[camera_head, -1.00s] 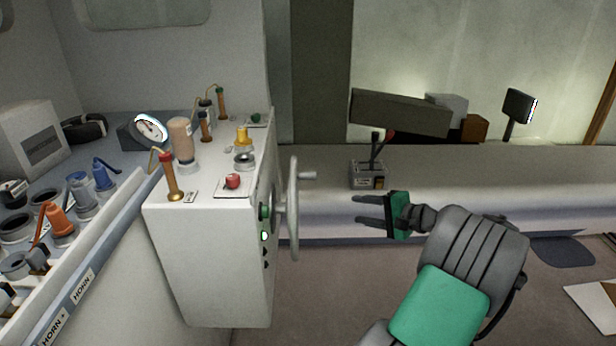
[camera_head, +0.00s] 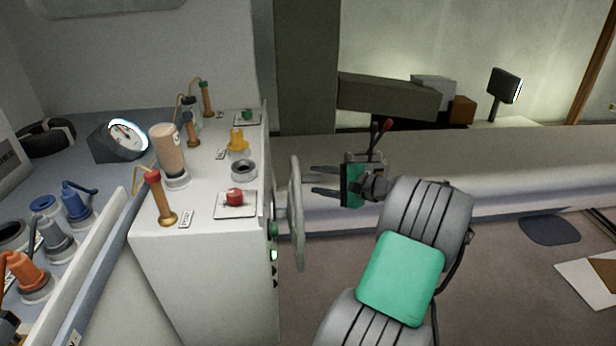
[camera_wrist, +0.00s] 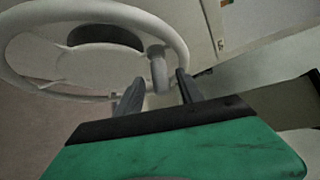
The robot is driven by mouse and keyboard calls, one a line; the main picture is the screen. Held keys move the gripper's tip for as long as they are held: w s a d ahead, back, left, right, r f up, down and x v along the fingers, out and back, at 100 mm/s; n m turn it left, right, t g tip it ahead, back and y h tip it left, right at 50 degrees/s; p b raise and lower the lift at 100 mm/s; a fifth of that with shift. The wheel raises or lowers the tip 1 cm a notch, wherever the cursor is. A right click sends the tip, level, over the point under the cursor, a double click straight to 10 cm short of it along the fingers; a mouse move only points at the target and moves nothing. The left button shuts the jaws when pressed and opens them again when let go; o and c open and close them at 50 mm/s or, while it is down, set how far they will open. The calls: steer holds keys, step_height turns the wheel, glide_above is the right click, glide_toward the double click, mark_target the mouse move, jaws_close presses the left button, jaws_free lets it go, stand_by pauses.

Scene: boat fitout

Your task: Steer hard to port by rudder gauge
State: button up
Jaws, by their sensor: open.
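The pale steering wheel (camera_head: 297,215) stands edge-on at the right side of the white console (camera_head: 200,265). In the wrist view the wheel (camera_wrist: 95,12) fills the upper left, and its knob (camera_wrist: 158,70) lies just beyond and between my fingertips. My gripper (camera_head: 314,181) is open and points left at the wheel's upper part; in the wrist view its fingers (camera_wrist: 160,90) are apart with nothing clearly held. A round white-faced gauge (camera_head: 128,135) stands on the counter at the left; its pointer is too small to read surely.
A red button (camera_head: 235,197), a brass-based lever (camera_head: 160,200) and a tan-handled lever (camera_head: 172,150) stand on the console top. A red-knobbed throttle lever (camera_head: 381,135) is behind my gripper.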

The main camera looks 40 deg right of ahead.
steer(key=x, duration=0.3)
steer(key=shift+w, duration=0.15)
steer(key=shift+c, duration=0.4)
jaws_close()
stand_by(0.8)
